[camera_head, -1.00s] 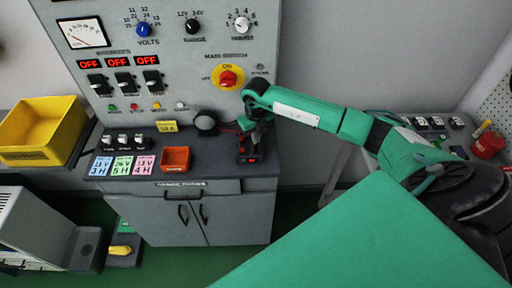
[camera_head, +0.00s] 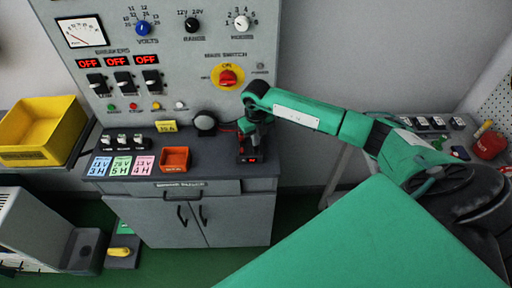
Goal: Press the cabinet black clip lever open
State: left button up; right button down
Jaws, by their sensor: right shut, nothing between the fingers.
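The grey cabinet (camera_head: 205,228) has a counter top and an upright panel behind it. A dark clip device with a small red light (camera_head: 250,158) sits at the right end of the counter. My right gripper (camera_head: 250,146) points down right at that device, shut, with nothing visible between its fingers. The gripper and wrist hide much of the device, so the black lever cannot be made out, nor whether the fingertips touch it. My left gripper is not in view.
The counter also holds an orange bin (camera_head: 175,159), coloured cards (camera_head: 122,166) and a round dark knob (camera_head: 205,121) close left of my gripper. The panel (camera_head: 190,75) rises just behind. A yellow crate (camera_head: 40,135) stands far left. Free space lies before the cabinet.

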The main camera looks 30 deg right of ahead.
jog(key=shift+s+f, duration=0.1)
jog(key=shift+s, duration=0.05)
jog(key=shift+r+p, duration=0.6)
jog(key=shift+r, duration=0.25)
jog(key=shift+r+p, duration=1.3)
jog(key=shift+r, duration=1.35)
